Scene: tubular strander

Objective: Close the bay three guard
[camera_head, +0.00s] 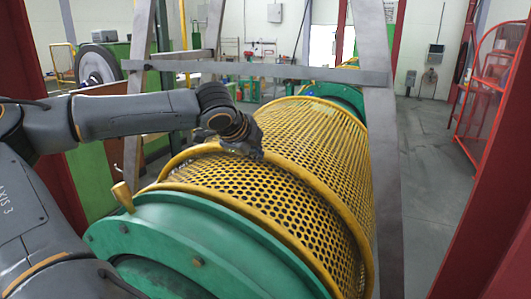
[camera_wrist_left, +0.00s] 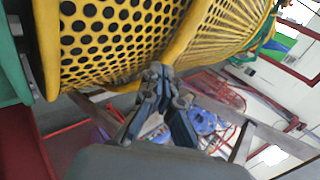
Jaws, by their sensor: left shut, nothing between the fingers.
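A yellow perforated guard (camera_head: 250,190) with a thick yellow rim curves over the near bay, beside a green end disc (camera_head: 190,245). A second yellow mesh guard (camera_head: 325,140) lies just beyond it. I see no bay number, so I cannot tell which one is bay three. My left gripper (camera_head: 247,152) is at the upper left edge of the guards, by the rim between them. In the left wrist view the fingers (camera_wrist_left: 163,75) are shut and empty, close against the yellow edge; whether they touch it is unclear. My right gripper is not in view.
A grey metal frame has a crossbar (camera_head: 260,72) above the guards and an upright post (camera_head: 382,170) on their right. A red mesh fence (camera_head: 490,85) and dark red column (camera_head: 490,225) stand further right. Grey floor (camera_head: 425,170) is free between.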

